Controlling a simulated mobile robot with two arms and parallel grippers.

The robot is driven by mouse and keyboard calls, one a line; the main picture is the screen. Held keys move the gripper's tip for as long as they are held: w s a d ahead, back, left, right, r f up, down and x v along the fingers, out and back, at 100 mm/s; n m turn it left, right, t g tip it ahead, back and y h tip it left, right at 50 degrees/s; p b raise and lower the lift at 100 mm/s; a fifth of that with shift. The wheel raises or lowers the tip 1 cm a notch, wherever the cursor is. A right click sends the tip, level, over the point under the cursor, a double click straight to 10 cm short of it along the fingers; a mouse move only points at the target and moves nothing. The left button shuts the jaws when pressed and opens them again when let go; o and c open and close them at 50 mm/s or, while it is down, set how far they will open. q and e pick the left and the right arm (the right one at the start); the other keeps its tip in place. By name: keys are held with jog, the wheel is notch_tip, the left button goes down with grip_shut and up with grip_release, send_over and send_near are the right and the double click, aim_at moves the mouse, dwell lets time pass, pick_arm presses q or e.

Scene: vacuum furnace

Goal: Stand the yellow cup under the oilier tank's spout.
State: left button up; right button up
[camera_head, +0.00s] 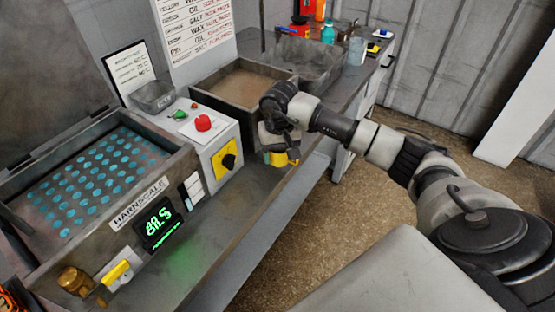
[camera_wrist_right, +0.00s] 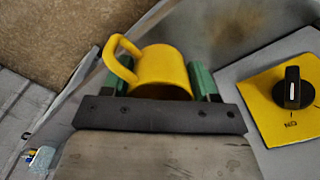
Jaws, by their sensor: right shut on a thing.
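My right gripper (camera_head: 277,140) is shut on the yellow cup (camera_head: 283,159) and holds it off the front edge of the bench, right of the control box. In the right wrist view the cup (camera_wrist_right: 163,68) lies between the green-lined fingers (camera_wrist_right: 165,88), its handle toward the upper left. The HARNSCALE tank (camera_head: 100,185) on the left has a grid of blue discs, a brass spout (camera_head: 76,281) low on its front and a yellow lever (camera_head: 117,275). A second tank (camera_head: 243,88) holds a flat brown content; my arm hides part of its front. My left gripper is not in view.
The control box (camera_head: 211,140) has a red button, a green button and a dial on yellow, close to the gripper. A grey basin (camera_head: 310,62), a teal bottle (camera_head: 328,33) and a clear jar (camera_head: 356,50) stand farther back. A wall sign (camera_head: 195,35) lists oil, wax and salt.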

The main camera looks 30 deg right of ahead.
aim_at(277, 171)
jog(key=shift+w+a+f, duration=0.15)
jog(key=shift+w+f, duration=0.15)
jog(key=shift+f, duration=0.05)
notch_tip(277, 171, down, 3)
jog(key=shift+f+p, duration=0.1)
jog(key=shift+p, duration=0.6)
jog(key=shift+f, duration=0.25)
jog(key=shift+f+b, duration=0.25)
jog(key=shift+b, duration=0.1)
jog(key=o, duration=1)
jog(key=shift+r, duration=0.1)
